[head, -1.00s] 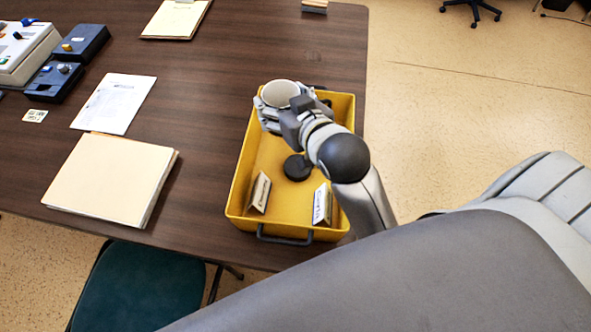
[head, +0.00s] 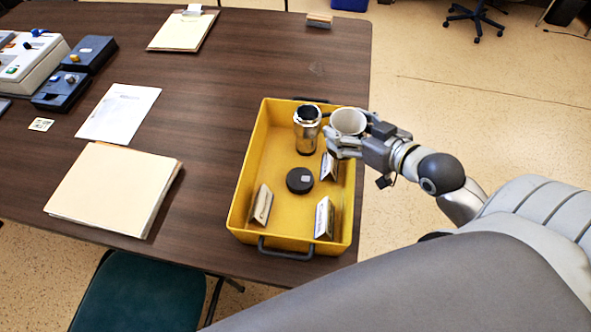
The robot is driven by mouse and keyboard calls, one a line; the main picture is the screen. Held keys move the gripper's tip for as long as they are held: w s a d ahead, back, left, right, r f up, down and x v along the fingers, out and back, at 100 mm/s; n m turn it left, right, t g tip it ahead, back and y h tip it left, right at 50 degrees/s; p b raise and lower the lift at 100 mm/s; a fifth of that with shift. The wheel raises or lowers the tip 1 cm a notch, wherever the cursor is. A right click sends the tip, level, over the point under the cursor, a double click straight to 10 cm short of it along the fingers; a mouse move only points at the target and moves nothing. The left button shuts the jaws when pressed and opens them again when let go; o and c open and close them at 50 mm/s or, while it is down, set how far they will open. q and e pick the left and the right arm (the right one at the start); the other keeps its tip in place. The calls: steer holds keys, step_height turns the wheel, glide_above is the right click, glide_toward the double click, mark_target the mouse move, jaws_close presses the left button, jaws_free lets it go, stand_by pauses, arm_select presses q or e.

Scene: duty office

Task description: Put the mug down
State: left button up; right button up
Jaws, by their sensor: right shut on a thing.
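The white mug (head: 348,121) is upright, with its open top facing me. My right gripper (head: 345,140) is shut on it at its near side. The mug shows over the far right part of the yellow tray (head: 243,200), near its right wall. I cannot tell whether the mug's base touches the tray floor, because the gripper hides its lower part. My left gripper is not in view.
In the tray are a steel tumbler (head: 306,131) just left of the mug, a round black object (head: 299,180) and several folded cards, one of them (head: 325,218) near the front. A folder stack (head: 112,185) lies left; bare tabletop (head: 215,150) separates them.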

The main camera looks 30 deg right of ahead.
steer(key=w+a+f, duration=0.2)
steer(key=a+f, duration=0.2)
steer(key=w+a+f+p, duration=0.1)
steer(key=a+f, duration=0.2)
steer(key=w+a+f+p, duration=0.1)
steer(key=w+a+f, duration=0.1)
steer(key=a+f, duration=0.2)
steer(key=shift+w+a+f, duration=0.3)
steer(key=shift+f, duration=0.3)
steer(key=shift+f, duration=0.1)
steer(key=shift+f, duration=0.15)
steer(key=o, duration=1.2)
steer(key=shift+o, duration=0.2)
